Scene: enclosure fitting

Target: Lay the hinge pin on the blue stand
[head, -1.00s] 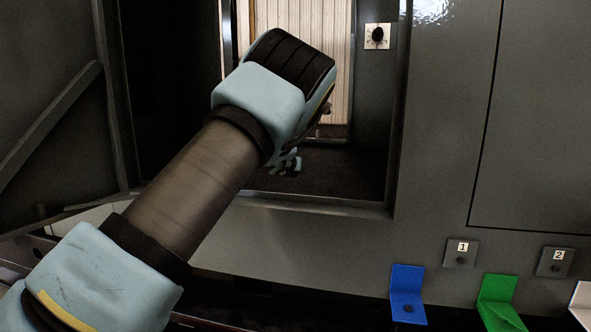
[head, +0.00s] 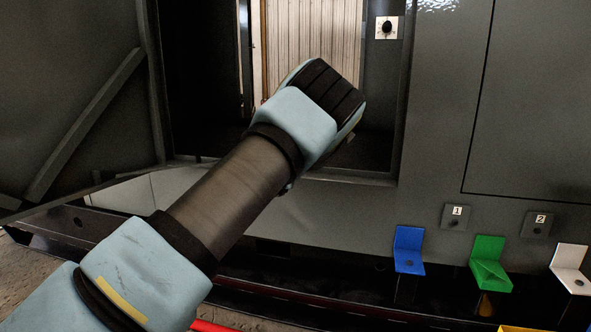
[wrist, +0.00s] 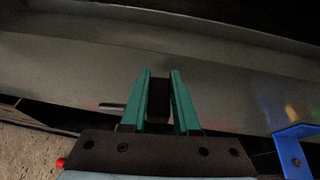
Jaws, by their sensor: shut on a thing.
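The blue stand (head: 409,250) is an L-shaped bracket low on the grey front, at the left of a row of coloured stands. It also shows at the right edge of the wrist view (wrist: 293,150). My gripper (wrist: 160,80) has two green fingers, shut on the hinge pin. A short grey rod end of the hinge pin (wrist: 112,106) sticks out left of the left finger; a dark block shows between the fingers, and the rest is hidden. In the head view my wrist hides the fingers. The gripper is left of the blue stand and apart from it.
A green stand (head: 490,263) and a white stand (head: 571,268) are right of the blue one. Plates marked 1 (head: 456,217) and 2 (head: 537,225) are above them. The enclosure opening (head: 345,178), with a dark lower edge, lies behind my wrist. A black knob (head: 387,27) is inside.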

